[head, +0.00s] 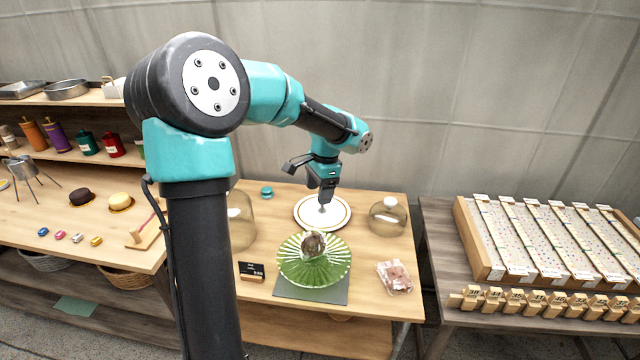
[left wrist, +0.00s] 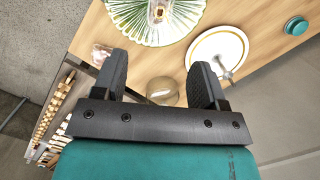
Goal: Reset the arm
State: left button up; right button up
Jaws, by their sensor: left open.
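My left arm comes in from the left in the head view, and its gripper (head: 327,192) hangs over the white plate with a gold rim (head: 335,222) on the middle table. In the left wrist view my left gripper (left wrist: 160,82) has its two dark fingers apart with nothing between them. A glass dome (left wrist: 162,90) shows beyond the fingers, and the white plate (left wrist: 200,53) lies to their right. A small metal piece with a knob stands on the plate. My right gripper is in neither view.
A green glass stand (head: 325,268) bears a brown round item (head: 314,244). Glass domes (head: 388,218) stand near the plate. A pink packet (head: 395,278) and a black sign (head: 251,271) lie in front. A board of strips (head: 545,240) is on the right table.

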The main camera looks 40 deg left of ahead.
pick_arm(q)
jog(key=shift+w+d+r, duration=0.1)
jog(key=shift+r, duration=0.75)
jog(key=d+f+h, duration=0.2)
jog(key=d+f, duration=0.8)
jog(key=f, duration=0.2)
jog(key=d+f+h, duration=0.2)
jog(key=d+f, duration=0.8)
jog(key=f, duration=0.3)
jog(key=s+d+f+n+t, duration=0.1)
jog(key=s+d+f+n, duration=0.1)
jog(key=s+f, duration=0.3)
jog(key=s+d+f+n+t, duration=0.1)
jog(key=s+d+f+n, duration=0.2)
jog(key=f, duration=0.7)
jog(key=shift+s+d+n, duration=0.3)
jog(key=shift+s+d, duration=0.3)
jog(key=shift+s, duration=0.55)
